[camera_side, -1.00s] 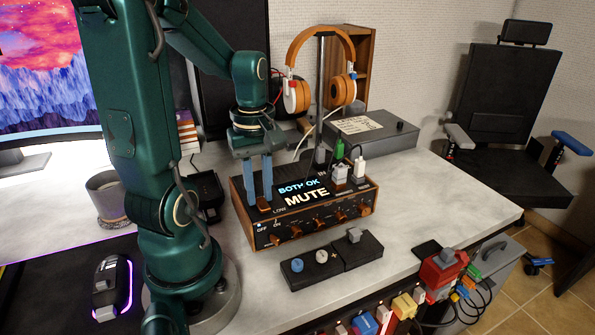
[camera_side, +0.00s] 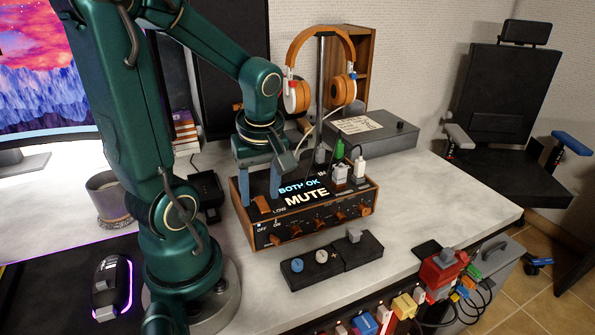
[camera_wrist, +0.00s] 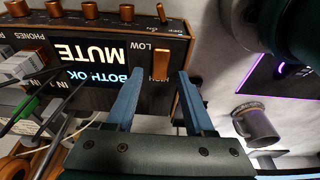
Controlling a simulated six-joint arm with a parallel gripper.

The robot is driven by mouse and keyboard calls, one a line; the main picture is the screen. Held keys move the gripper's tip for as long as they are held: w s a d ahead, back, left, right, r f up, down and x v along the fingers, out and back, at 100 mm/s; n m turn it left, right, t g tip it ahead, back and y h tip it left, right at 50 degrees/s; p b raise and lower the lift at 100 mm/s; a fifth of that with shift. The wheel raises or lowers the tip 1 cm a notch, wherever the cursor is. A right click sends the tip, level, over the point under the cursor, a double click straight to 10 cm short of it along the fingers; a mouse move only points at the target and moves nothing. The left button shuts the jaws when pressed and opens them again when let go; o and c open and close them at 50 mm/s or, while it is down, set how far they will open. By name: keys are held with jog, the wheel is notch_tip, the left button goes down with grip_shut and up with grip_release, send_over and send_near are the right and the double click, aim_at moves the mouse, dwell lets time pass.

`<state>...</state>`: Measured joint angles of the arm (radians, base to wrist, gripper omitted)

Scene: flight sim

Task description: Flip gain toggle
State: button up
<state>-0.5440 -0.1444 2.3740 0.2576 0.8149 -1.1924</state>
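The amplifier box (camera_side: 312,219) has a wooden body and black top; its display reads "BOTH OK" and "MUTE". The copper gain toggle (camera_side: 261,205) stands on its top at the left, by the LOW label. In the wrist view the gain toggle (camera_wrist: 161,63) lies between the HIGH and LOW labels. My gripper (camera_side: 259,198) is above that left end, its two blue fingers spread apart. In the wrist view my gripper (camera_wrist: 160,78) is open and empty, with the toggle lined up between the fingertips. I see no contact with the toggle.
A small power switch (camera_wrist: 161,13) sits by ON/OFF. Copper knobs (camera_side: 318,222) line the front. Plugs and cables (camera_side: 340,172) rise from the top's right side. A headphone stand (camera_side: 320,90) is behind; a black switch box (camera_side: 331,260) lies in front. A mug (camera_side: 107,200) is left.

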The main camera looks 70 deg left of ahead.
aim_at(263, 204)
jog(key=shift+r, duration=0.1)
jog(key=shift+v, duration=2.45)
